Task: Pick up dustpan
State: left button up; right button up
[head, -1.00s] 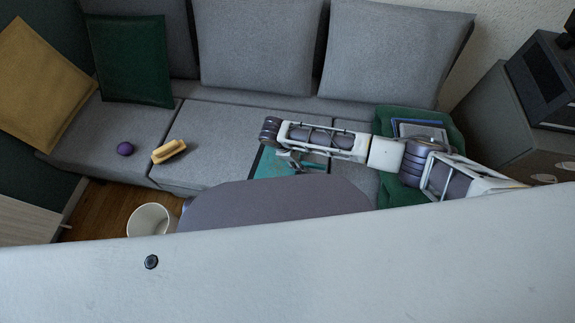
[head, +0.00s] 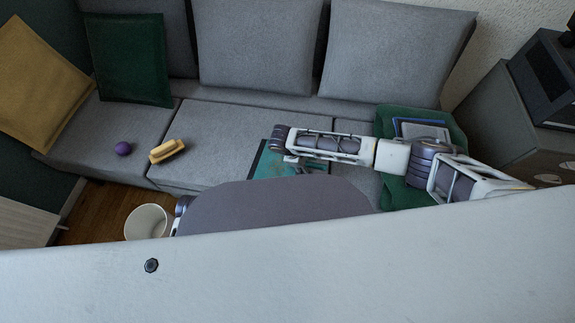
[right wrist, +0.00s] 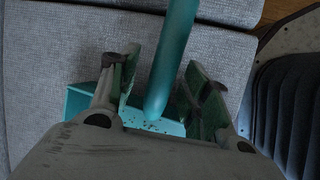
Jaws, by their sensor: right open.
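The teal dustpan (head: 262,167) lies on the grey sofa seat, partly hidden behind my right arm in the head view. In the right wrist view, its handle (right wrist: 174,50) runs between the two fingers of my right gripper (right wrist: 161,63), and its pan with dark specks (right wrist: 84,98) shows below and behind them. My right gripper (head: 302,165) is open around the handle, with gaps visible on both sides. In the head view its fingers are small and hard to make out. My left gripper is not in view.
A yellow brush-like object (head: 167,151) and a purple ball (head: 123,149) lie on the seat at left. A white bin (head: 148,221) stands on the floor. Cushions line the sofa back.

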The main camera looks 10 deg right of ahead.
jog(key=c, duration=0.5)
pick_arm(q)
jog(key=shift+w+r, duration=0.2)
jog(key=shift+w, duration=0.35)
pick_arm(e)
grip_shut()
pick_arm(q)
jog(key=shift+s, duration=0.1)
pick_arm(e)
jog(key=shift+r, duration=0.1)
jog(key=shift+r+p, duration=0.35)
jog(key=shift+r, duration=0.4)
notch_tip(320, 180, up, 6)
jog(key=shift+r+p, duration=0.15)
jog(key=shift+p, duration=0.9)
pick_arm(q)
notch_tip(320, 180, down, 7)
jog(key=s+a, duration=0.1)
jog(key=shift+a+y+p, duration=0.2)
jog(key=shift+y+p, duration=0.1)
pick_arm(e)
jog(key=shift+r, duration=1.05)
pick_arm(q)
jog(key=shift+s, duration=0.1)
pick_arm(e)
jog(key=shift+w+d, duration=0.1)
